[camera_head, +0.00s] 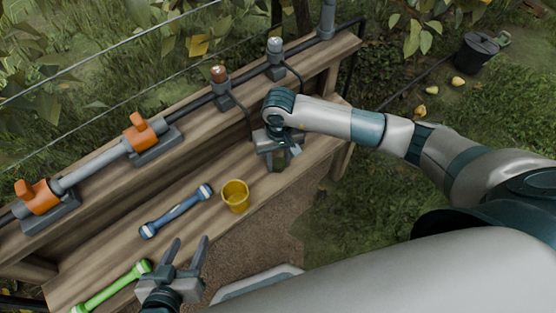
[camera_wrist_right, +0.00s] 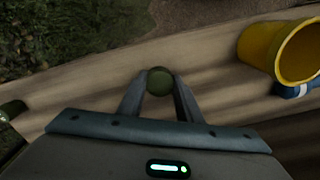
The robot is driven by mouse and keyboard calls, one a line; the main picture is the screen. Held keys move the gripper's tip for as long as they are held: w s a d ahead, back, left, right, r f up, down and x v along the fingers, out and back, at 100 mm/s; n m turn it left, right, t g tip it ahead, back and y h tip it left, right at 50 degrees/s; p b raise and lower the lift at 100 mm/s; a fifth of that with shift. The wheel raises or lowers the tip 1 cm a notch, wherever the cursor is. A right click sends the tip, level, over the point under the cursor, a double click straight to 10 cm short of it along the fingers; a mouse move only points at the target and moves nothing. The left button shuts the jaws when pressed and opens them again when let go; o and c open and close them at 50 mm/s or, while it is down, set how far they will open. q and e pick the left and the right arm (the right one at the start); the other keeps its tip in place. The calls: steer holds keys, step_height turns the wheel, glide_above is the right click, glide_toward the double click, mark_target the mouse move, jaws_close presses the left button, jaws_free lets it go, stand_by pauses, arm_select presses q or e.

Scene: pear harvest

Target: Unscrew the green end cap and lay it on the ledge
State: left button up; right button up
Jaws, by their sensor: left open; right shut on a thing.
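The green end cap (camera_wrist_right: 160,82) shows in the right wrist view as a dark green round piece between the fingertips. My right gripper (camera_wrist_right: 159,92) is shut on it. In the head view this gripper (camera_head: 279,164) points down over the right part of the wooden ledge (camera_head: 225,222), and the cap is mostly hidden by the fingers. I cannot tell whether the cap touches the wood. My left gripper (camera_head: 191,240) is open and empty, near the ledge's front edge.
A yellow bucket (camera_head: 236,197), a blue tube (camera_head: 176,211) and a green tube (camera_head: 111,289) are on the ledge. Behind runs a grey pipe with orange-handled valves (camera_head: 139,133) and capped fittings (camera_head: 219,74). A dark bucket (camera_head: 477,52) and several pears are on the grass.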

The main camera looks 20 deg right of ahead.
mark_target(279, 162)
steer(key=shift+f, duration=0.1)
steer(key=o, duration=1.2)
steer(key=shift+c, duration=0.2)
arm_select(q)
steer(key=shift+w+d+r, duration=0.1)
steer(key=shift+w+r, duration=0.1)
steer(key=shift+r, duration=0.1)
arm_select(e)
steer(key=shift+d, duration=0.1)
steer(key=shift+r, duration=0.5)
arm_select(q)
steer(key=shift+s+a+f+g+p, duration=0.35)
steer(key=shift+s+f+g, duration=0.2)
steer(key=shift+s+f, duration=0.2)
steer(key=shift+s+a+f+g+p, duration=0.2)
steer(key=shift+s+a+f+g, duration=0.3)
steer(key=shift+s+f, duration=0.2)
arm_select(e)
step_height(279, 162, up, 11)
steer(key=shift+r, duration=0.2)
